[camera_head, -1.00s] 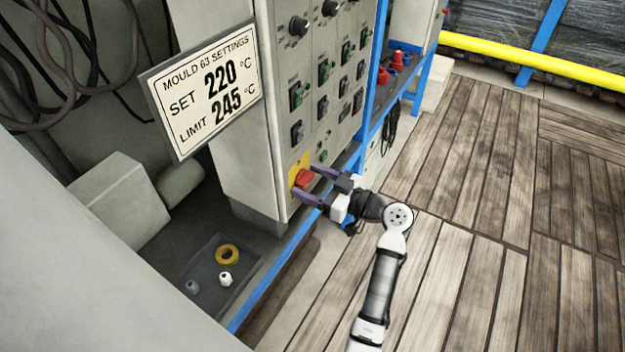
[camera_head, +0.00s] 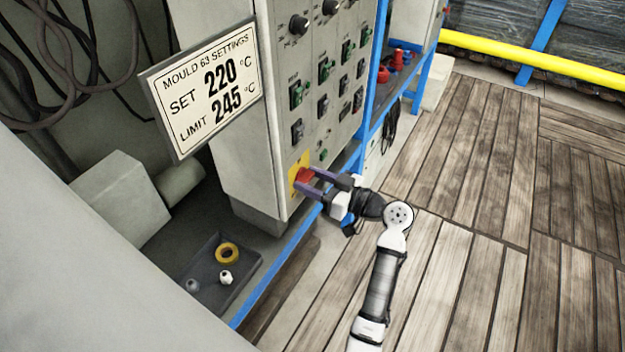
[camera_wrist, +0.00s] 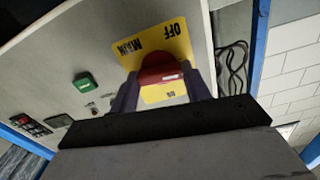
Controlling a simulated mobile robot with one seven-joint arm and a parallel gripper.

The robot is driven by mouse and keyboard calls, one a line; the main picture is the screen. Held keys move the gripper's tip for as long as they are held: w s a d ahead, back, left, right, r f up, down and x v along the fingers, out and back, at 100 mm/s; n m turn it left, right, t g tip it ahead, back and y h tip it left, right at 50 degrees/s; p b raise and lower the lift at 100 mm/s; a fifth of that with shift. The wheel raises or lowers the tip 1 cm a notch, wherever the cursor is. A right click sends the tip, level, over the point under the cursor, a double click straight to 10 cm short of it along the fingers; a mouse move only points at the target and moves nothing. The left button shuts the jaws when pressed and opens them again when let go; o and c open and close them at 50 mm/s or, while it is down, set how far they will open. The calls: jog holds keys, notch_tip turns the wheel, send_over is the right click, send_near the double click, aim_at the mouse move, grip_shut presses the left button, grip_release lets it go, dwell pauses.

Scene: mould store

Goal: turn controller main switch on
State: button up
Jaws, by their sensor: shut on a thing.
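The main switch is a red handle (camera_head: 304,174) on a yellow plate (camera_head: 293,180), low on the front of the grey controller cabinet (camera_head: 237,150). My gripper (camera_head: 310,181) is shut on the red handle, with a purple finger on each side of it. In the wrist view the red handle (camera_wrist: 160,76) sits between the fingers (camera_wrist: 163,90). The yellow plate (camera_wrist: 160,40) reads OFF and MAIN on its far side; a small label on its near side is hard to read. The fingers hide part of the handle.
Other knobs and green switches (camera_head: 297,94) cover the panel above. A settings sign (camera_head: 205,88) sticks out to the left. A tray (camera_head: 210,290) with a yellow ring (camera_head: 227,253) lies below left. The wooden floor (camera_head: 480,200) at right is clear.

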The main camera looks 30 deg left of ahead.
jog(key=m+p, duration=0.1)
jog(key=m, duration=0.3)
jog(key=shift+r, duration=0.1)
jog(key=m+p, duration=0.2)
jog(key=m, duration=0.3)
jog(key=shift+p, duration=0.3)
jog(key=m+p, duration=0.3)
jog(key=m, duration=0.1)
jog(key=shift+w+m+p, duration=0.1)
jog(key=shift+m+p, duration=1.1)
jog(key=shift+m, duration=0.5)
jog(key=o, duration=1)
jog(key=shift+d+f, duration=0.15)
jog(key=shift+f, duration=0.05)
